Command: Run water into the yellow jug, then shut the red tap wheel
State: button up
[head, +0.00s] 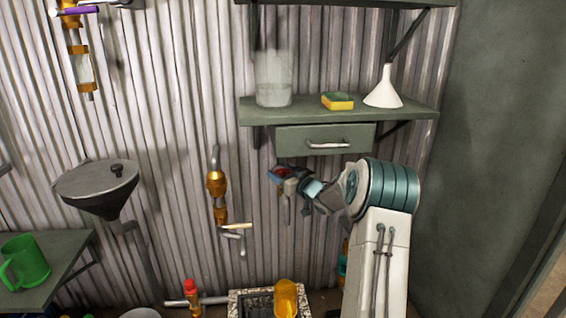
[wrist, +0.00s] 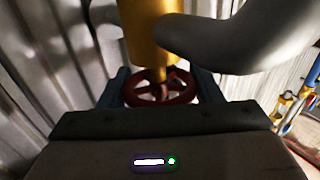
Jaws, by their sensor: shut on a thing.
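The red tap wheel (wrist: 160,88) sits between the two blue fingers of my gripper (wrist: 161,86) in the wrist view, and the gripper is shut on it. A brass tap body (wrist: 150,35) is just beyond the wheel. In the head view my gripper (head: 281,176) is by the wall below the drawer, with a bit of the red wheel (head: 284,173) showing. The yellow jug (head: 286,298) stands upright at the bottom, at the stone basin (head: 237,299). I cannot tell whether water runs or how full the jug is.
A thick grey pipe (wrist: 235,45) passes close above my gripper. The shelf (head: 350,113) and drawer (head: 325,138) are above my arm. Another brass tap (head: 217,184) is on the wall to the left. A red-topped valve (head: 191,290) stands left of the basin.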

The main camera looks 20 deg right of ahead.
jog(key=n+y+p, duration=0.1)
jog(key=p, duration=0.1)
jog(key=n+g+y+p, duration=0.1)
jog(key=y+p, duration=0.1)
jog(key=n+g+y+p, duration=0.1)
jog(key=y+p, duration=0.1)
jog(key=shift+r, duration=0.25)
jog(key=n+g+y, duration=0.1)
jog(key=n+g+y+p, duration=0.1)
jog(key=shift+s+a+f+n+y+p, duration=0.1)
jog(key=shift+a+f+n+y+p, duration=0.05)
jog(key=shift+f+n+y+p, duration=0.15)
jog(key=shift+n+g+y, duration=1.2)
jog(key=shift+g+y, duration=0.1)
jog(key=shift+g, duration=0.2)
jog(key=shift+s, duration=0.1)
jog(key=o, duration=1)
jog(key=p+v, duration=0.1)
jog(key=v, duration=1.2)
jog(key=shift+s+d, duration=0.1)
jog(key=shift+d, duration=0.3)
jog(key=shift+r, duration=0.1)
